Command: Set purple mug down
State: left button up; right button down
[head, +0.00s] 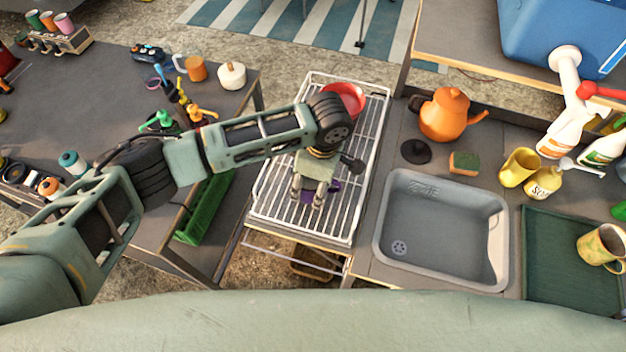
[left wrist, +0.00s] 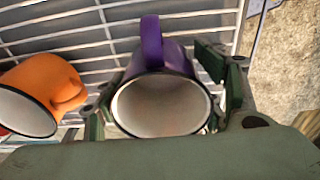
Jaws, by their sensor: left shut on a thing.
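The purple mug (left wrist: 166,62) shows in the left wrist view between the two fingers, its white inside facing the camera and its handle pointing up in the picture. My left gripper (left wrist: 165,108) is shut on it. In the head view my left gripper (head: 308,197) points down over the white wire dish rack (head: 348,225). Only small purple parts of the mug (head: 334,185) show there, the rest being hidden by the gripper. I cannot tell whether the mug touches the rack wires. My right gripper is not in view.
An orange mug (left wrist: 62,84) lies beside the purple one in the left wrist view. A red bowl (head: 345,97) is at the rack's back. The sink (head: 440,240) and orange teapot (head: 445,115) are right of the rack. The rack's front wires look free.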

pick_arm(q)
jog(key=shift+f, duration=0.55)
jog(key=o, duration=1.5)
jog(key=shift+c, duration=0.2)
jog(key=shift+r, duration=0.1)
notch_tip(320, 180, up, 12)
jog(key=d, duration=0.1)
jog(key=shift+s+d, duration=0.15)
jog(key=shift+s, duration=0.15)
jog(key=shift+f, duration=0.2)
